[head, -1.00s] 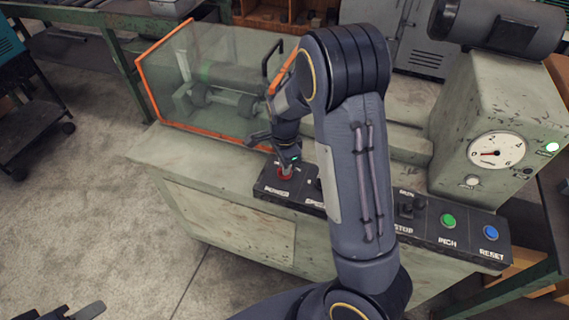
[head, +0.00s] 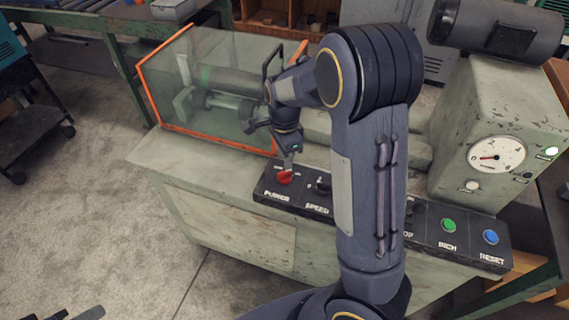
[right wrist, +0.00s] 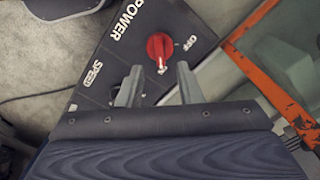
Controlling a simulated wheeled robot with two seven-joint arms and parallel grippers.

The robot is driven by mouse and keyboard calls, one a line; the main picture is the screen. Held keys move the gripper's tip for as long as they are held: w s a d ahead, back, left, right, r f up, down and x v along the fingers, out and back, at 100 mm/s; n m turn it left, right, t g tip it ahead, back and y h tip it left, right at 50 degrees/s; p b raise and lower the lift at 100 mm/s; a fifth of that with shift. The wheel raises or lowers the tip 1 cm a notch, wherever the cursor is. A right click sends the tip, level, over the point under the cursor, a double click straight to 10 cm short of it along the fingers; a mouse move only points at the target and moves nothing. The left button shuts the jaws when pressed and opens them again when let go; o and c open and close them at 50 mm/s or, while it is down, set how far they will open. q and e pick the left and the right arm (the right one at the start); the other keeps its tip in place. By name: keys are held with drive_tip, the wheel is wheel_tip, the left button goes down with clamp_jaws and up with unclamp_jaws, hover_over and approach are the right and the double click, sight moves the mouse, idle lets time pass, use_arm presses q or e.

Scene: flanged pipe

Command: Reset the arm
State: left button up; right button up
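My right gripper (head: 287,162) is just above the red POWER knob (head: 285,177) on the black control panel (head: 345,207). In the right wrist view, the gripper (right wrist: 159,84) has its two fingers spread apart with nothing between them. The red knob (right wrist: 160,48) lies beyond the fingertips, apart from them, with its white pointer line and the OFF mark close by. My left gripper (head: 68,314) shows only its tips at the bottom left edge, with a gap between them.
The panel also carries a black SPEED knob (head: 322,186), a green INCH button (head: 448,225) and a blue RESET button (head: 491,237). An orange-framed clear guard (head: 205,85) stands left of my right arm. A dial gauge (head: 497,155) is on the housing at right.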

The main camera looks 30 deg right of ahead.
drive_tip(key=shift+r, duration=0.9)
drive_tip(key=s+a+r+n+t+y, duration=0.1)
drive_tip(key=s+a+r+n+t, duration=0.1)
drive_tip(key=s+n, duration=0.3)
drive_tip(key=s+a+r+n+t+y, duration=0.1)
drive_tip(key=s+a+r+n, duration=0.2)
drive_tip(key=s+n, duration=0.3)
drive_tip(key=s+a+r+n+t+y, duration=0.1)
drive_tip(key=s+r+n, duration=0.3)
drive_tip(key=s, duration=0.7)
drive_tip(key=shift+s+a+n+t+y, duration=0.35)
drive_tip(key=shift+a+n+t, duration=0.4)
drive_tip(key=shift+n, duration=0.45)
drive_tip(key=shift+d, duration=0.15)
